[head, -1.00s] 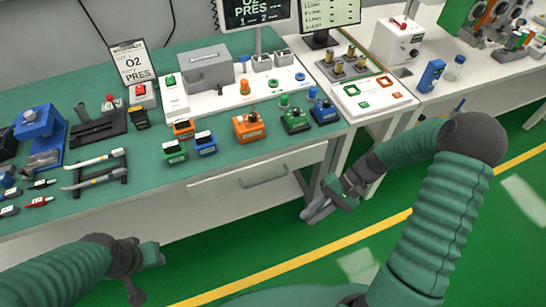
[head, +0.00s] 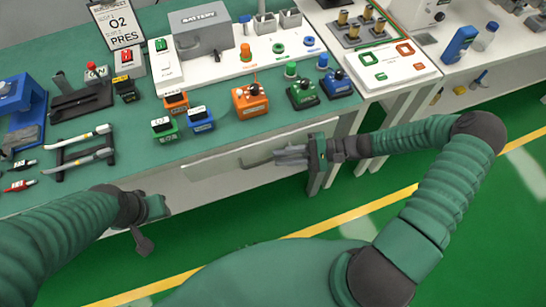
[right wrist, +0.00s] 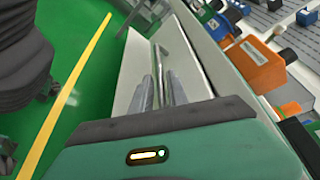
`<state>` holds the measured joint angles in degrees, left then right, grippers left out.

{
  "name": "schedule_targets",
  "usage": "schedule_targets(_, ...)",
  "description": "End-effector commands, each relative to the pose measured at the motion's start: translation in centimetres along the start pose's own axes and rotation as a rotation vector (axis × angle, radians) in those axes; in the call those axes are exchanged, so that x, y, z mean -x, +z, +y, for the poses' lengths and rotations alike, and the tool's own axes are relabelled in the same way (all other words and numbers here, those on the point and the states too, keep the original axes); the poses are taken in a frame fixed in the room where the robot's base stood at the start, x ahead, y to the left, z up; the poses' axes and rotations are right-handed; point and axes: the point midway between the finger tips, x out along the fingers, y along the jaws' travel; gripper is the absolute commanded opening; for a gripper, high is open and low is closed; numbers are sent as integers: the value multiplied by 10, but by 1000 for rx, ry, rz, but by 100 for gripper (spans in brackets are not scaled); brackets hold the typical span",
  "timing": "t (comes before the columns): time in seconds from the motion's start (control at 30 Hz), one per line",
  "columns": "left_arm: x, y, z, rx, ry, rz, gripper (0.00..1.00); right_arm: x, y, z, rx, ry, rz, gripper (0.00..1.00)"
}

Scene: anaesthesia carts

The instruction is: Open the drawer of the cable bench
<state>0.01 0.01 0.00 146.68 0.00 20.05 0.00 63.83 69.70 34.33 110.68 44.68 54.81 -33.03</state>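The cable bench (head: 225,140) has a green top and a white front drawer (head: 210,172), which sits flush under the top. Its grey bar handle (head: 255,163) shows at the front. My right gripper (head: 280,155) is at the right part of the handle, fingers pointing left along the drawer front. In the right wrist view its two fingers (right wrist: 155,92) stand a little apart, with the handle bar (right wrist: 164,62) close by or between them; contact is unclear. My left gripper (head: 150,225) is open and empty, in front of the bench at left.
Orange (head: 250,100), green (head: 303,93) and blue (head: 338,84) connector boxes stand near the bench's front edge. A cable rack (head: 85,155) is at left. A white side table (head: 400,75) adjoins at right. The green floor in front is clear.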

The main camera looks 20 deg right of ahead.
Motion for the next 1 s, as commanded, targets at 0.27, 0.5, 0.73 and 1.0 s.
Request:
schedule_targets(0.27,-2,0,0,0,0,0,36,-34,1,0,-1,3,1,20)
schedule_targets(0.5,-2,0,0,0,0,0,36,-33,0,0,-1,1,0,18)
schedule_targets(0.73,-2,0,0,0,0,0,36,-33,0,0,-2,1,1,0)
schedule_targets(1.0,-2,0,0,0,0,0,36,-32,-1,1,-2,2,4,0)
